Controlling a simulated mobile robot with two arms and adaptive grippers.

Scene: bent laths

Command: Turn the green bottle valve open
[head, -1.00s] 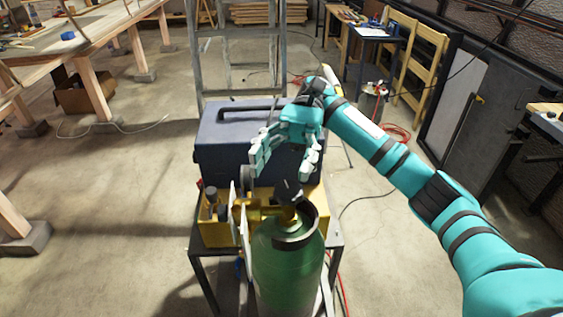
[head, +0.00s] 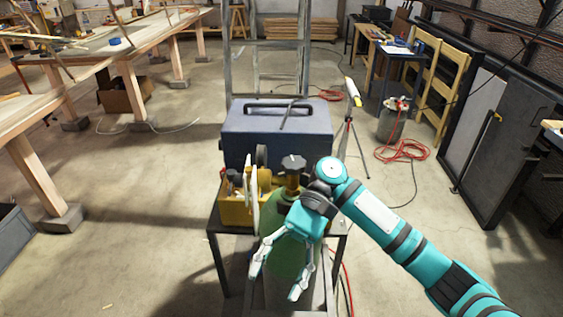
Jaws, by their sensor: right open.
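The green bottle (head: 279,213) stands upright in front of a small dark stand. My right gripper (head: 279,284) is open and empty, fingers pointing down toward the front of the picture. I cannot tell whether the fingers touch the bottle. My left gripper is not in view.
A blue-grey case (head: 277,131) sits on the stand behind the bottle, beside a yellow tool box (head: 234,213). A metal ladder (head: 227,60) stands behind. A wooden workbench (head: 100,47) is at left. Red hose (head: 402,150) lies at right.

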